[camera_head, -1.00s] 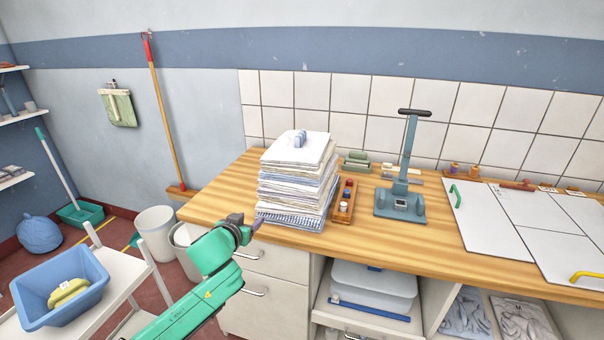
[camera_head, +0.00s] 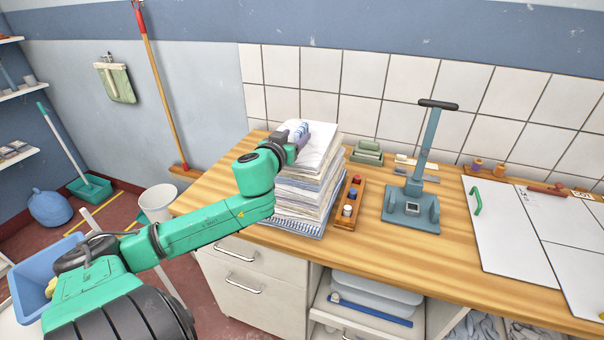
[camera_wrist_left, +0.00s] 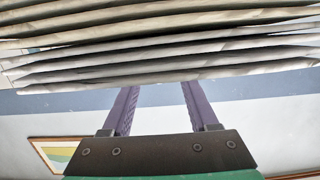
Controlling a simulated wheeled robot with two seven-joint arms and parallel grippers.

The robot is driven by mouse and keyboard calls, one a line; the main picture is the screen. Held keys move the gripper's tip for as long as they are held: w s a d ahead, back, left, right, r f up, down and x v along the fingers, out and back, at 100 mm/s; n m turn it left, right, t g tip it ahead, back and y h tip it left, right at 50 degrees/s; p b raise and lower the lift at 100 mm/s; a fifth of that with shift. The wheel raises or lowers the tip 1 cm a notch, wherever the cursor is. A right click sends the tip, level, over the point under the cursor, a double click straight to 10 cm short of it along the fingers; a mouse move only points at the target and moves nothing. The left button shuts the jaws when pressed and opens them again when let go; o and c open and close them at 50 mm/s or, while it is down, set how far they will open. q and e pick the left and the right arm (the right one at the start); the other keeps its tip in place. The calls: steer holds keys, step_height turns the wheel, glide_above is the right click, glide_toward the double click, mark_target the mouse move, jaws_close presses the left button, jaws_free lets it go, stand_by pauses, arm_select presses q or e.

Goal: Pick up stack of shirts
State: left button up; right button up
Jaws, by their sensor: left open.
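A tall stack of folded shirts (camera_head: 312,190), white, grey and bluish, stands on the wooden counter (camera_head: 460,255). My left gripper (camera_head: 297,146) is at the upper part of the stack, beside its top, and my forearm covers the stack's left side. In the left wrist view the layered edges of the stack (camera_wrist_left: 160,45) fill the top of the picture. There the two purple fingers of my left gripper (camera_wrist_left: 161,90) are spread apart, their tips reaching the stack's edge. Whether they touch it I cannot tell. My right gripper is not in view.
A narrow wooden tray with small bottles (camera_head: 347,205) stands close to the stack's right. Further right are a blue-grey upright press (camera_head: 412,200) and white panels (camera_head: 510,225). A blue basin (camera_head: 35,275) is at lower left, and a white bin (camera_head: 158,200) stands on the floor.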

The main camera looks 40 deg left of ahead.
mark_target(302, 126)
arm_select(q)
steer(key=w, duration=0.1)
steer(key=w+p, duration=0.1)
steer(key=w+a, duration=0.1)
steer(key=shift+a+r, duration=0.1)
steer(key=shift+r, duration=0.15)
steer(key=shift+w+a+f+p, duration=0.2)
steer(key=shift+w+p, duration=0.3)
steer(key=shift+w, duration=0.2)
steer(key=shift+w+f, duration=0.35)
steer(key=shift+s+r, duration=0.1)
jaws_close()
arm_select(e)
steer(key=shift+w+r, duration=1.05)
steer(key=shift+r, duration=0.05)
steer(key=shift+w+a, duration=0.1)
arm_select(q)
steer(key=shift+r, duration=0.2)
steer(key=shift+a, duration=0.1)
